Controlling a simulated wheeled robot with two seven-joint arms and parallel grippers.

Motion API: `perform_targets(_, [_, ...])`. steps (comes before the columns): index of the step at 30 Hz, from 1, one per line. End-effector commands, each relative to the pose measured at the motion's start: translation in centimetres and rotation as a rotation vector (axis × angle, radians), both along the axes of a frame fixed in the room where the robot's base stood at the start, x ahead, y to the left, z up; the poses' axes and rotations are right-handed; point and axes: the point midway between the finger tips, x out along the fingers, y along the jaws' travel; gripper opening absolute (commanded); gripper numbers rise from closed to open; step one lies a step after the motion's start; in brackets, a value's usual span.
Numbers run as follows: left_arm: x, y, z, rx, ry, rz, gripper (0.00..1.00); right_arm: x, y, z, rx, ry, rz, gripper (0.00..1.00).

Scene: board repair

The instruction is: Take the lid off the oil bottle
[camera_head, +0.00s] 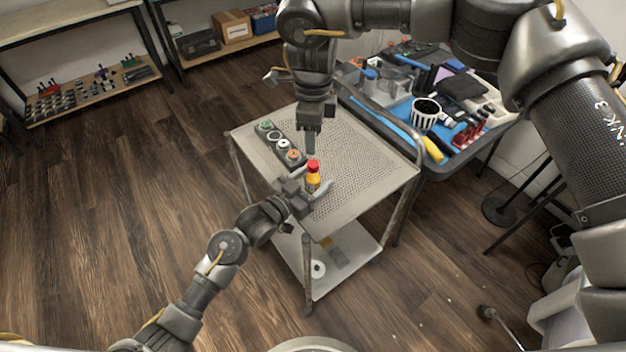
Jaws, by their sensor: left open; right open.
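The small oil bottle (313,180) is yellow and stands upright near the front of the perforated cart top (365,152). Its red lid (313,164) is on it. My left gripper (318,190) is open at the bottle, with its fingers around or beside the lower part; I cannot tell whether they touch it. My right gripper (311,145) points down from above, just over the red lid. It is open, but the gap between its fingers is hard to make out. The bottle's base is partly hidden by the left gripper.
A dark strip with several round parts (281,143) lies on the cart's left side. The cart top right of the bottle is clear. Shelves stand at the back left.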

Motion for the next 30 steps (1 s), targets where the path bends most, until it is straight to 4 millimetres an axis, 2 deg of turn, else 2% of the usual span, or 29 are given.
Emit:
perform_targets(2, [0.00, 0.01, 0.00, 0.000, 0.000, 0.000, 0.57, 0.00, 0.00, 0.00, 0.000, 0.000, 0.000, 0.43])
perform_targets(15, [-0.01, 0.03, 0.01, 0.000, 0.000, 0.000, 0.00, 0.00, 0.00, 0.00, 0.000, 0.000, 0.000, 0.43])
perform_targets(21, [-0.01, 0.03, 0.01, -0.001, -0.001, 0.001, 0.00, -0.51, 0.51, -0.64, 0.018, 0.023, -0.001, 0.43])
perform_targets(23, [-0.01, 0.03, 0.03, -0.001, -0.001, 0.000, 0.00, -0.60, 0.65, -0.64, 0.023, 0.029, -0.057, 0.43])
perform_targets(26, [-0.01, 0.03, 0.03, -0.001, -0.001, 0.001, 0.00, -0.66, 0.76, -0.65, 0.024, 0.034, -0.219, 0.43])
perform_targets(30, [-0.01, 0.03, 0.02, -0.001, -0.001, 0.001, 0.00, -0.67, 0.81, -0.65, 0.020, 0.039, -0.545, 0.43])
